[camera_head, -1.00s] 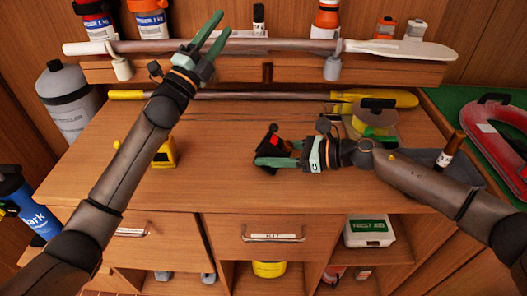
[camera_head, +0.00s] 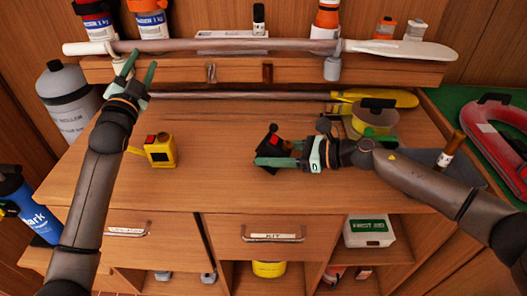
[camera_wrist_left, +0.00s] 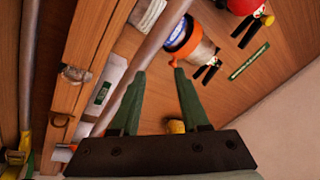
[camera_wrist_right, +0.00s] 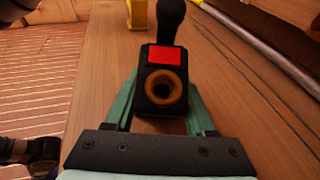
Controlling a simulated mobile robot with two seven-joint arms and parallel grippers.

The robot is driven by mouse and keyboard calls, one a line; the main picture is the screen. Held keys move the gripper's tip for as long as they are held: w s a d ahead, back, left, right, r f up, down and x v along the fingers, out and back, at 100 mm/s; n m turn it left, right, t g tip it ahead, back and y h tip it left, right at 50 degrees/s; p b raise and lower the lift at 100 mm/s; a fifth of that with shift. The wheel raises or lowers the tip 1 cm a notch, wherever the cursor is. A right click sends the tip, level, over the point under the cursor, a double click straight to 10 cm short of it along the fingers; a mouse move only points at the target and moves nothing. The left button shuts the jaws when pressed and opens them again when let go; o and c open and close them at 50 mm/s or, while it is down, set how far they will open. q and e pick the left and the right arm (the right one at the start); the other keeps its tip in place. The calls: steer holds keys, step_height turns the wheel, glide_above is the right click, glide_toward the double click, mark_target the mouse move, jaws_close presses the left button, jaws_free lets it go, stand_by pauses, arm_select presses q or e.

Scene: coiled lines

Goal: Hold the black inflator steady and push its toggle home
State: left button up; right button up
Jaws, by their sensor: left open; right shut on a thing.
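The black inflator (camera_head: 268,152) is on the wooden bench top, with a red patch on its body and a black knob-ended toggle standing up from it. In the right wrist view the inflator (camera_wrist_right: 161,95) shows a round brass-coloured opening facing the camera, with the toggle (camera_wrist_right: 172,20) upright behind the red patch. My right gripper (camera_head: 275,153) is shut on the inflator's body, one green finger on each side. My left gripper (camera_head: 134,72) is open and empty, raised near the left end of the shelf. In the left wrist view its fingers (camera_wrist_left: 156,72) are spread with nothing between them.
A yellow tape measure (camera_head: 160,150) sits left of the inflator. A paddle (camera_head: 400,50) lies along the shelf, and another pole lies at the bench's back. A spool (camera_head: 372,118) stands behind my right arm. The bench between the tape measure and inflator is clear.

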arm_select(q)
steer(key=s+a+f+n+g+y, duration=0.1)
steer(key=s+a+f+n+y, duration=0.1)
steer(key=a, duration=0.3)
steer(key=shift+a+f+n, duration=0.4)
steer(key=shift+f+n, duration=0.3)
steer(key=shift+f, duration=0.1)
arm_select(e)
steer(key=shift+d+f+h, duration=0.3)
steer(key=shift+d+f, duration=0.05)
steer(key=shift+f, duration=0.5)
arm_select(q)
steer(key=shift+s, duration=0.1)
arm_select(e)
steer(key=o, duration=0.8)
steer(key=shift+c, duration=0.2)
steer(key=o, duration=0.3)
steer(key=shift+w, duration=0.15)
steer(key=shift+o, duration=1.1)
steer(key=shift+a+r, duration=0.15)
steer(key=shift+r, duration=0.15)
arm_select(q)
steer(key=shift+d, duration=0.1)
steer(key=shift+g, duration=0.3)
arm_select(e)
steer(key=v, duration=1.2)
steer(key=shift+f, duration=0.15)
arm_select(q)
steer(key=shift+f, duration=0.1)
